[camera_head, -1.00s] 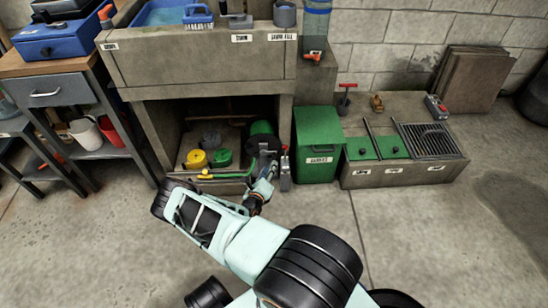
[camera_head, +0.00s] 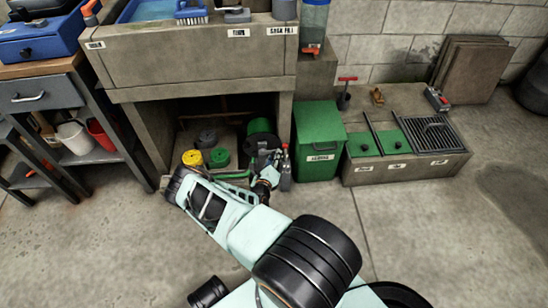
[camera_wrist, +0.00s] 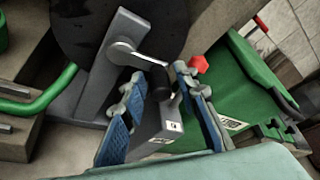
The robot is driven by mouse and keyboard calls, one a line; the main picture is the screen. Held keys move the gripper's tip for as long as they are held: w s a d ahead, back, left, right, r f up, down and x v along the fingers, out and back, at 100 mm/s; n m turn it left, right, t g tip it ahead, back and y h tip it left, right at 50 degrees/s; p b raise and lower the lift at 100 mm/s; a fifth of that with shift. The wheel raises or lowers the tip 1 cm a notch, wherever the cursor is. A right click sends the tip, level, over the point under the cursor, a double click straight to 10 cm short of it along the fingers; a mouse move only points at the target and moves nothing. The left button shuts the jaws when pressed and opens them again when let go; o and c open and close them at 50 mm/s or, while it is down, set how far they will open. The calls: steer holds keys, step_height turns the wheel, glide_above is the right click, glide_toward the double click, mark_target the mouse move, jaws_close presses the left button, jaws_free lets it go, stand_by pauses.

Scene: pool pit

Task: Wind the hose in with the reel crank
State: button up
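The hose reel, a dark disc with green behind it (camera_head: 258,127), stands under the concrete sink beside a grey stand (camera_wrist: 95,95). In the wrist view its metal crank arm (camera_wrist: 125,53) ends in a dark handle (camera_wrist: 160,78). My gripper (camera_wrist: 159,84) has its two blue-padded fingers apart, one on each side of the handle, with a visible gap; contact is not clear. In the head view my gripper (camera_head: 268,172) is low in front of the reel.
A green lidded bin (camera_head: 319,150) stands close to the right of the reel. A grey box-like thing with a red top (camera_wrist: 198,64) is beside my right finger. Yellow (camera_head: 193,158) and green round pieces sit left of the reel.

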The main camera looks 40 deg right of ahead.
jaws_close()
steer(key=shift+m+p, duration=0.3)
steer(key=shift+p, duration=0.25)
steer(key=shift+p, duration=0.35)
steer(key=shift+f+m+y+p, duration=0.3)
steer(key=shift+m+y+p, duration=0.2)
steer(key=shift+m+p, duration=0.25)
steer(key=shift+w+a+f+m+t+y+p, duration=0.15)
steer(key=shift+f+m+t+y+p, duration=0.35)
steer(key=shift+f+m+y, duration=0.3)
steer(key=shift+w+a+f+m, duration=0.15)
steer(key=shift+m, duration=0.5)
steer(key=shift+y, duration=0.3)
